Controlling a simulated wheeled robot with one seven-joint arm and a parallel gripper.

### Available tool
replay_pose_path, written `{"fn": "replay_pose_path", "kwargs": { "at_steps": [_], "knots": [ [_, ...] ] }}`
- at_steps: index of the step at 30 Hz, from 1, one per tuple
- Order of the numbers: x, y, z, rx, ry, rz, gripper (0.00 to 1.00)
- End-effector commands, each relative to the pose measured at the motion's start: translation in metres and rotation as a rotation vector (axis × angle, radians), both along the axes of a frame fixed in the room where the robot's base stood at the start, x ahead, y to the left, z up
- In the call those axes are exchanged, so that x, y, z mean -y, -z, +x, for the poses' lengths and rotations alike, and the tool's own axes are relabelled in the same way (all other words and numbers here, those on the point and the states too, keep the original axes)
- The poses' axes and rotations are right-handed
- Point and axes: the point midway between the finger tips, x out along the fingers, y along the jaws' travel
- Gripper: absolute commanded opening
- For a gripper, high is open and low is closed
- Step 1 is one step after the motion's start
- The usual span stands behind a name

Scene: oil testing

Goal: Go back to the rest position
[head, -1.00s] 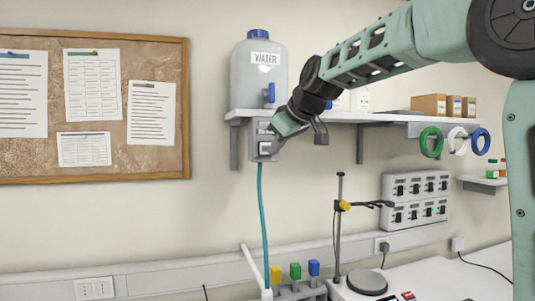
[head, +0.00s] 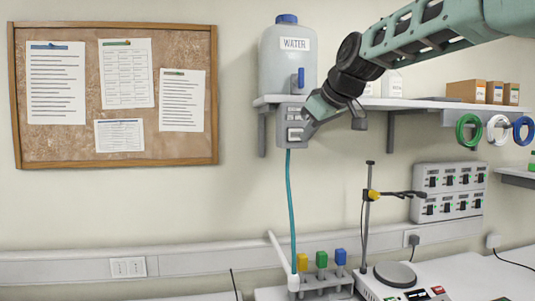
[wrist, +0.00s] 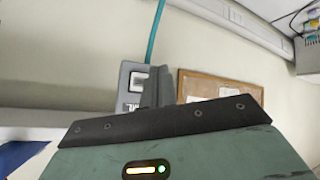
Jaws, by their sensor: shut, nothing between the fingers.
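My gripper (head: 310,112) is at the end of my arm, which reaches in from the upper right in the head view. Its fingers are shut and empty. It is in front of or beside a grey box with two switches (head: 292,134) under the left end of the wall shelf. I cannot tell whether they touch. In the wrist view my gripper's dark fingers (wrist: 157,86) are together and hide part of the same grey box (wrist: 131,76).
A water jug (head: 287,70) stands on the shelf (head: 420,103) above the box. A teal hose (head: 291,210) hangs from the box. Below are coloured blocks on a rack (head: 325,282), a stand (head: 368,205) and a hot plate (head: 395,275).

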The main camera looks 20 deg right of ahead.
Motion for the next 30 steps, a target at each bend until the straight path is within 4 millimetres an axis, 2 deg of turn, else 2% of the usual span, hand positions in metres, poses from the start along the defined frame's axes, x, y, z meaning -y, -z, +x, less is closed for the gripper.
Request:
{"fn": "replay_pose_path", "kwargs": {
  "at_steps": [4,7,11,14,18,22,26,27,30],
  "knots": [
    [-0.001,0.001,0.000,-0.002,-0.001,0.001,0.00],
    [-0.014,0.015,-0.003,-0.025,-0.016,0.012,0.00],
    [-0.058,0.062,-0.017,-0.112,-0.057,0.047,0.00],
    [-0.104,0.112,-0.041,-0.210,-0.100,0.071,0.00],
    [-0.162,0.182,-0.091,-0.357,-0.150,0.082,0.00],
    [-0.200,0.244,-0.151,-0.493,-0.189,0.060,0.00],
    [-0.222,0.303,-0.219,-0.622,-0.216,0.009,0.00],
    [-0.224,0.318,-0.240,-0.657,-0.222,-0.012,0.00],
    [-0.223,0.349,-0.284,-0.726,-0.230,-0.062,0.00]
  ]
}}
